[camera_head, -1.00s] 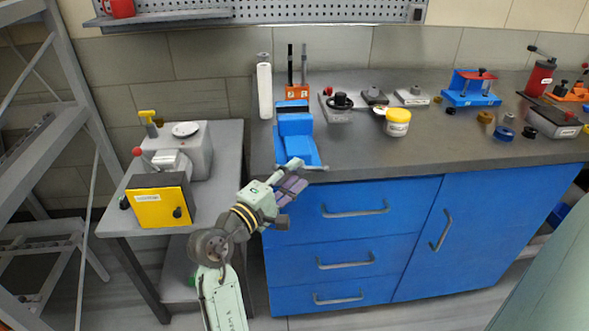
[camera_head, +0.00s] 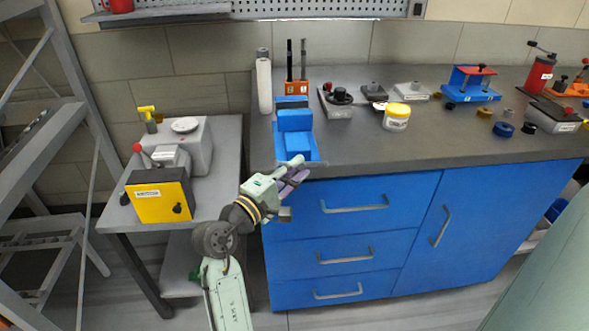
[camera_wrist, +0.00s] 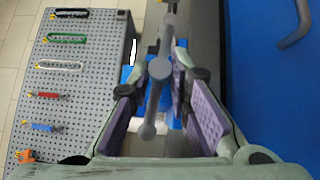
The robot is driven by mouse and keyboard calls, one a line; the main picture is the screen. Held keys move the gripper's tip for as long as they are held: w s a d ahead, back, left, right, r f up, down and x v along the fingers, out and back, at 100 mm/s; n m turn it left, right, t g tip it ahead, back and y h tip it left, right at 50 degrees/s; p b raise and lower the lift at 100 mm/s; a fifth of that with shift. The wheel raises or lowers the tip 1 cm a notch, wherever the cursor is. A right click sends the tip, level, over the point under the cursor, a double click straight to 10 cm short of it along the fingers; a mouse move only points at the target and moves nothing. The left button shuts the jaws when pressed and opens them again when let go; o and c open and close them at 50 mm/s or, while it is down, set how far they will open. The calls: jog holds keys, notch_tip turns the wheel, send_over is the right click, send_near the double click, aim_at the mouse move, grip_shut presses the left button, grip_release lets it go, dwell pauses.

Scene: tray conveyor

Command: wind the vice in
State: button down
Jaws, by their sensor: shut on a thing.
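The blue vice (camera_head: 296,145) stands at the left front edge of the workbench, its screw side facing me. Its grey handle bar (camera_wrist: 158,100) shows in the wrist view, with a round hub and a knobbed end, running lengthwise between my purple finger pads. My gripper (camera_head: 294,174) is at the front of the vice, just below the bench edge; in the wrist view my gripper (camera_wrist: 163,92) is shut on the handle. In the head view the fingers mostly hide the handle. The gap between the vice's jaws is hard to judge.
A side table (camera_head: 228,165) with a grey machine and yellow box (camera_head: 162,202) stands left. Blue drawers (camera_head: 350,205) lie close right of my gripper. A white tub (camera_head: 396,118) and several fixtures stand on the workbench (camera_head: 440,140). The bench front is mostly clear.

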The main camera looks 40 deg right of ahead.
jog(key=shift+r+p, duration=0.1)
jog(key=shift+p, duration=0.2)
jog(key=m+y+p, duration=0.1)
jog(key=m+y, duration=0.1)
jog(key=y, duration=0.1)
jog(key=r+m+y+p, duration=0.1)
jog(key=m+y, duration=0.2)
jog(key=m+t+y+p, duration=0.1)
jog(key=m+y, duration=0.1)
jog(key=y, duration=0.2)
jog(key=shift+s+d+r+m, duration=0.2)
jog(key=shift+s+d+m, duration=0.1)
jog(key=shift+d, duration=0.1)
dwell(0.3)
dwell(0.3)
jog(key=c, duration=1.5)
grip_release()
